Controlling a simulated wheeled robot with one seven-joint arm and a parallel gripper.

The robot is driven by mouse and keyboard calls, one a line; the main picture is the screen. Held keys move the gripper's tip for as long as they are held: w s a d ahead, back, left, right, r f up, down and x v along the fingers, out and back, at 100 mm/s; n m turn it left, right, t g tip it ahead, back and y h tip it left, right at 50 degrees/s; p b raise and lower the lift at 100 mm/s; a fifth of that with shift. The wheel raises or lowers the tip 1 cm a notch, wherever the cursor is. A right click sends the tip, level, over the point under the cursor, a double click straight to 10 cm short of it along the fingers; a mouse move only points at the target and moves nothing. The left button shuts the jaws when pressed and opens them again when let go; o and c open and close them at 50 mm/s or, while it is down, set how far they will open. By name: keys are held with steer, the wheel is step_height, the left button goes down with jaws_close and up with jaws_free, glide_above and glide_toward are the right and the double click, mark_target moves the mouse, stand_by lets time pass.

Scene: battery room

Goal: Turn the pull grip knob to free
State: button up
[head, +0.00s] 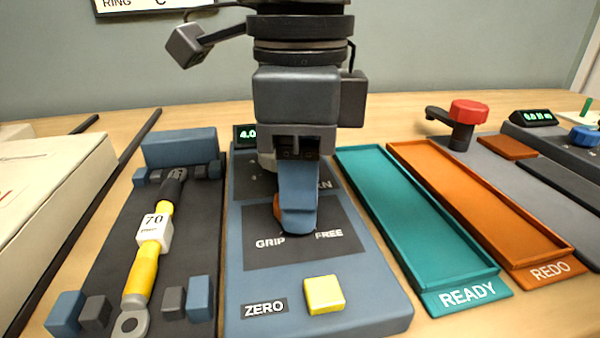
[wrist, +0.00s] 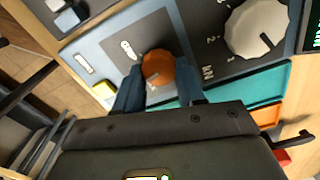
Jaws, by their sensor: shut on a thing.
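The pull grip knob (wrist: 158,68) is a round orange knob between the words GRIP and FREE on a blue-grey device panel (head: 350,285). In the wrist view my gripper (wrist: 157,85) has one finger on each side of the knob and is shut on it. In the head view my gripper (head: 297,222) points down onto the panel, and its fingers hide all but an orange edge of the knob. The knob's pointer direction cannot be told clearly.
A yellow button (head: 324,294) beside a ZERO label sits in front of the knob. A white dial (wrist: 257,28) is on the same panel. Teal (head: 462,283) and orange (head: 540,257) trays stand at right, empty.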

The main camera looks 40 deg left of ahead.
steer(key=n+p, duration=0.1)
steer(key=n, duration=0.4)
steer(key=shift+w+a+n, duration=0.1)
steer(key=shift+a+n, duration=0.05)
steer(key=shift+n, duration=0.25)
stand_by(0.4)
steer(key=o, duration=1.1)
steer(key=shift+c, duration=0.2)
steer(key=shift+r, duration=0.1)
step_height(320, 180, up, 8)
steer(key=shift+f+p, duration=0.2)
steer(key=shift+p, duration=0.75)
